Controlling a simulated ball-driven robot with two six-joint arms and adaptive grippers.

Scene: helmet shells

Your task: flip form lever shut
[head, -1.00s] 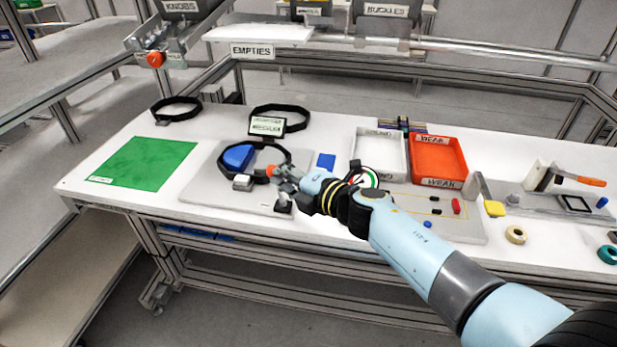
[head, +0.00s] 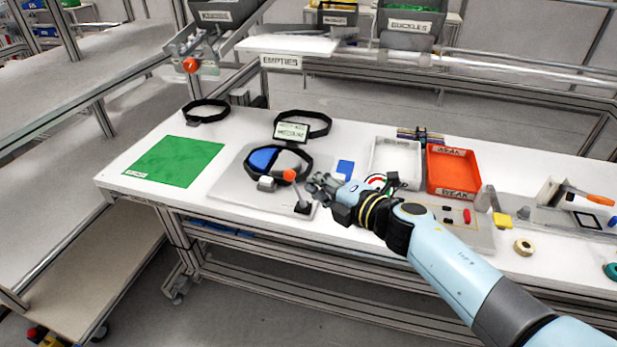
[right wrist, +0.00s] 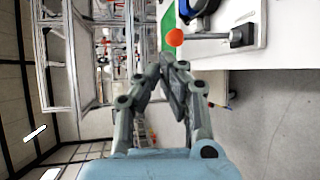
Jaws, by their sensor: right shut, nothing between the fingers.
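The form lever has an orange knob (head: 289,176) on a thin rod that rises from a dark base (head: 304,208) at the front of the grey plate. The lever stands up, leaning slightly left in the head view. The form (head: 263,159), with blue and grey parts, sits behind it inside a black helmet ring (head: 302,172). My right gripper (head: 318,183) is shut and empty, just right of the knob and apart from it. In the right wrist view the knob (right wrist: 175,37) shows beyond the shut fingertips (right wrist: 168,62). My left gripper is out of view.
A green mat (head: 175,161) lies left. More black rings (head: 206,111) lie at the back, near a small display (head: 291,132). The table's front edge is close below the lever.

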